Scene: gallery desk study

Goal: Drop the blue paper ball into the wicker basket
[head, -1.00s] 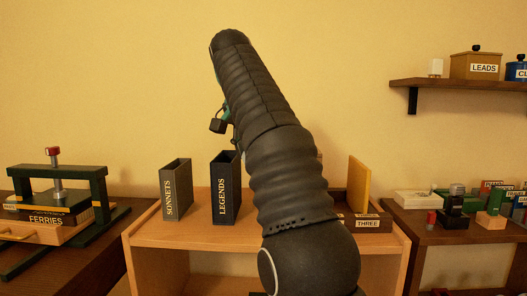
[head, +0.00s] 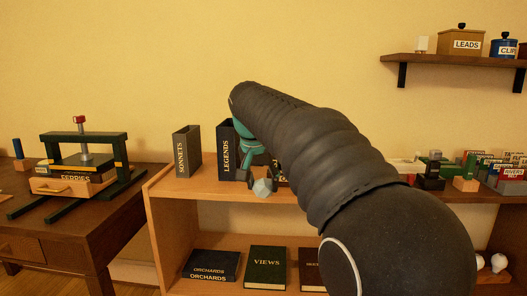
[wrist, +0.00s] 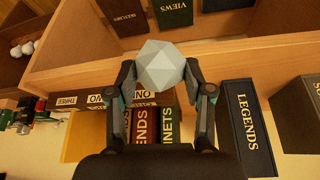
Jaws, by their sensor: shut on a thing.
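My gripper (wrist: 160,78) is shut on a faceted, pale grey-blue ball (wrist: 160,65), which looks like the paper ball. The ball sits between the two fingertips in the wrist view. In the head view the ball (head: 262,188) hangs below my gripper (head: 258,180), in front of the top of the wooden bookcase, right of the LEGENDS box. My arm hides part of the bookcase top. I see no wicker basket in either current view.
The SONNETS box (head: 187,152) and LEGENDS box (head: 227,148) stand on the bookcase top (head: 205,185). Books such as VIEWS (head: 266,268) lie on the shelf below. A press (head: 83,155) stands on the left desk. A wall shelf (head: 450,62) is at upper right.

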